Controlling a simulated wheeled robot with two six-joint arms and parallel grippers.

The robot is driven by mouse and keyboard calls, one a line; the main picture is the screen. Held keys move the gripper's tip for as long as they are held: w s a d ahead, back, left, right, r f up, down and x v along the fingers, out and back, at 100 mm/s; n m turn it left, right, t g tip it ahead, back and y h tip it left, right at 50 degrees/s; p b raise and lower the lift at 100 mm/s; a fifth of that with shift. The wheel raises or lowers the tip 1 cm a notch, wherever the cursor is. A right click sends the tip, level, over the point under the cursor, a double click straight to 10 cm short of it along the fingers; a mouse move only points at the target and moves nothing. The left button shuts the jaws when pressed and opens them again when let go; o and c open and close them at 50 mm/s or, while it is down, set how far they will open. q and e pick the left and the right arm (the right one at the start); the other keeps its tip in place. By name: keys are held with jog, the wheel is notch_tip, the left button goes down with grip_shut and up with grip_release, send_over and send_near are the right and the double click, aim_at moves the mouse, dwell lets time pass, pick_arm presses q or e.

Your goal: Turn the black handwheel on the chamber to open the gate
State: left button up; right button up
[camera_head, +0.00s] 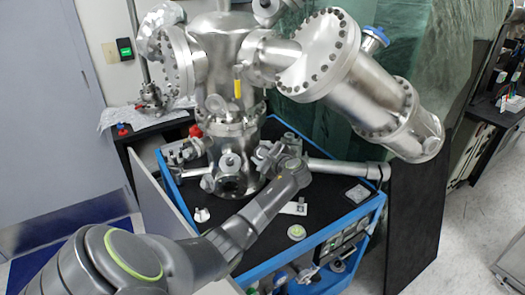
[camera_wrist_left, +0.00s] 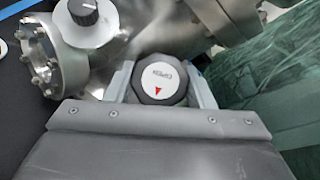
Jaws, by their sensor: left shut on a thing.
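The steel chamber (camera_head: 226,95) stands on a black-topped blue cart. My left gripper (camera_head: 268,156) is at the lower right of the chamber, by the steel tube. In the left wrist view the dark handwheel (camera_wrist_left: 160,95) has a white cap with lettering and a red arrow. Its faceted rim sits between my two fingers, one on each side, and the gripper is shut on it. In the head view the gripper hides most of this handwheel. The gate itself cannot be made out. My right gripper is not in view.
A large flanged steel cylinder (camera_head: 372,95) juts out to the upper right. A steel tube (camera_head: 340,167) runs right over the cart (camera_head: 335,215). Small parts lie on the cart's top.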

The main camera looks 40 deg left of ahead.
pick_arm(q)
jog(key=n+g+h+p, duration=0.1)
jog(key=n+g, duration=0.2)
jog(key=n, duration=0.1)
jog(key=shift+r+n+p, duration=0.1)
jog(key=shift+n+p, duration=0.2)
jog(key=shift+p, duration=0.05)
jog(key=shift+n+g+h+p, duration=0.4)
jog(key=shift+n+g+h, duration=0.45)
jog(key=shift+n, duration=0.25)
jog(key=o, duration=1)
jog(key=shift+c, duration=0.2)
jog(key=shift+w, duration=0.1)
jog(key=shift+d, duration=0.1)
jog(key=b+v, duration=0.3)
jog(key=v, duration=1.4)
